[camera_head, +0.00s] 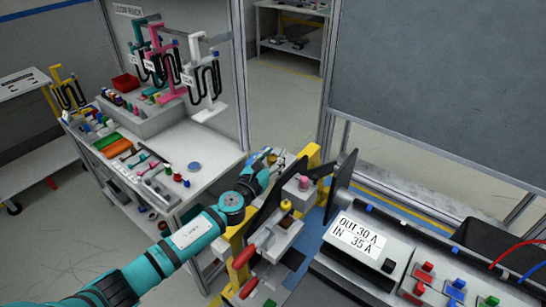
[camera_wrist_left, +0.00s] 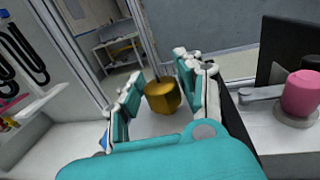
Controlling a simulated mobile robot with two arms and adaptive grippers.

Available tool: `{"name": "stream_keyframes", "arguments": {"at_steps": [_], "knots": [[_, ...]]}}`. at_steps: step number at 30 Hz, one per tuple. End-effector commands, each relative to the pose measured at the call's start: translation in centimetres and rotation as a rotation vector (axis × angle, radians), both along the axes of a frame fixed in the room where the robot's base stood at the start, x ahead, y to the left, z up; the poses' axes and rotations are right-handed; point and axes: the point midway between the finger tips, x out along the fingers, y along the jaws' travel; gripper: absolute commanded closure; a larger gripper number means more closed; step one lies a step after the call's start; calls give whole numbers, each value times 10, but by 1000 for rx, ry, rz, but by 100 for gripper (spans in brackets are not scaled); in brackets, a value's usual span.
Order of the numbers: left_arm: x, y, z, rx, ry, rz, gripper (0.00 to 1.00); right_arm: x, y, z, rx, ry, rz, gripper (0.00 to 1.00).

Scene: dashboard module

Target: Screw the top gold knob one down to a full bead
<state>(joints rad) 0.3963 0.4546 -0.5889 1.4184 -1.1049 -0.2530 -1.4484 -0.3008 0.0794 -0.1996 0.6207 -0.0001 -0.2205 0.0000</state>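A gold knob (camera_wrist_left: 162,96) with a thin dark stem shows in the left wrist view, between the two fingers of my left gripper (camera_wrist_left: 160,88). The fingers stand close to both of its sides; whether they touch it I cannot tell. In the head view my left arm comes in from the lower left and its wrist reaches the far left side of the fixture, where the fingers are hard to make out. A gold knob (camera_head: 286,206) shows on the fixture in that view; whether it is the same one I cannot tell. My right gripper is not in view.
A pink knob (camera_head: 304,183) stands right of the gripper; it also shows in the left wrist view (camera_wrist_left: 302,92). A dark upright plate (camera_head: 341,180) rises beside it. Red-handled parts (camera_head: 249,288) are in front. A labelled control box (camera_head: 362,240) stands right; a cluttered bench (camera_head: 215,150) is left.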

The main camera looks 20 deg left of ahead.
Motion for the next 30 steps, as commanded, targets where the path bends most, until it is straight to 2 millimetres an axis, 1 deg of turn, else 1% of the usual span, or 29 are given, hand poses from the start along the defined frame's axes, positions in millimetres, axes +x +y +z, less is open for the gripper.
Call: {"name": "stream_keyframes", "arguments": {"at_steps": [1, 6, 7, 8, 17, 22, 26, 30], "knots": [[0, 0, 0, 0, 0, 0, 72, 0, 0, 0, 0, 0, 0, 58], [0, 0, 0, 0, 0, 0, 94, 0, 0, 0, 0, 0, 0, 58], [0, 0, 0, 0, 0, 0, 98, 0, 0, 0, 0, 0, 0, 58], [0, 0, 0, 0, 0, 0, 100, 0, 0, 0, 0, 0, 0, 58], [-1, 0, -2, 1, 2, -1, 100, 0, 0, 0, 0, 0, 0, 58], [-1, 1, -4, 4, 2, -22, 100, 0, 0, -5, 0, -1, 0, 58], [-1, 1, -5, 4, 2, -69, 100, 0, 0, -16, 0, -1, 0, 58], [-1, 1, -9, 7, 2, -155, 100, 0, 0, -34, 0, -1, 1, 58]]}}
